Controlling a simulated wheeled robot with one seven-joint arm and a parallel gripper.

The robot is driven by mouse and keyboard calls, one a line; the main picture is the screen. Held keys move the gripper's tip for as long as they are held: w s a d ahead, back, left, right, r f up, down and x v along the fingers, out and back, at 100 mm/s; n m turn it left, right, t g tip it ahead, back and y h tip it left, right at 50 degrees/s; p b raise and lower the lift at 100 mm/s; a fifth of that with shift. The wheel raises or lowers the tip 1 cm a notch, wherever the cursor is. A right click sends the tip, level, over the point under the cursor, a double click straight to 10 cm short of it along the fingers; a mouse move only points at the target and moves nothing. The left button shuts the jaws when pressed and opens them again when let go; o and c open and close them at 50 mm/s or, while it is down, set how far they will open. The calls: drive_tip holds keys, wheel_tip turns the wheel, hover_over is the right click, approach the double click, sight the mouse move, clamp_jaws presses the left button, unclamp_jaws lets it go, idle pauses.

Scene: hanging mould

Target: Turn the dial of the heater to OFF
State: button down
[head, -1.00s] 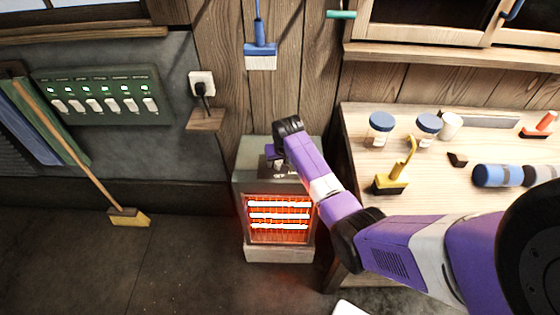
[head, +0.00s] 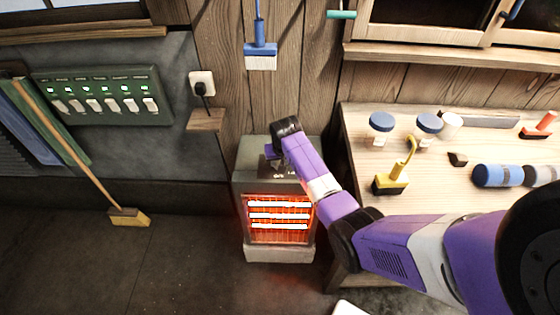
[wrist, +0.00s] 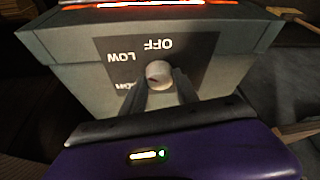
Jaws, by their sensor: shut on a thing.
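The heater (head: 278,255) stands on the floor against the wall, and its bars glow orange and white. In the wrist view the heater's top (wrist: 225,75) carries a dark panel (wrist: 195,45) with the words OFF and LOW, and a third word partly hidden by a finger. A pale round dial (wrist: 158,73) sits on this panel. My gripper (wrist: 160,85) has its two dark fingers closed around the dial from both sides. In the head view my wrist hides the dial and the fingertips. Which way the dial points cannot be made out.
A wooden workbench (head: 355,128) with jars, a yellow brush (head: 391,183) and a blue cylinder (head: 497,176) is right of the heater. A wall plug (head: 202,88) and a small shelf (head: 206,120) are to its left. A broom (head: 128,217) leans farther left. The floor in front is open.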

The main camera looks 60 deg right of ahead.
drive_tip(key=shift+w+a+m+g+h, duration=0.15)
drive_tip(key=shift+m+g+h, duration=0.2)
drive_tip(key=shift+m, duration=0.65)
drive_tip(key=m+g+b, duration=0.1)
drive_tip(key=m, duration=0.2)
drive_tip(key=shift+w+f+m, duration=0.1)
drive_tip(key=shift+m, duration=0.2)
drive_tip(key=m+g+b, duration=0.1)
drive_tip(key=m+b, duration=0.1)
drive_tip(key=m, duration=0.1)
drive_tip(key=shift+g+b, duration=0.3)
drive_tip(key=shift+g, duration=0.05)
drive_tip(key=shift+m+g+b, duration=0.4)
drive_tip(key=shift+m+b, duration=0.45)
drive_tip(key=shift+m, duration=0.45)
drive_tip(key=c, duration=0.9)
unclamp_jaws()
drive_tip(key=shift+v, duration=3.95)
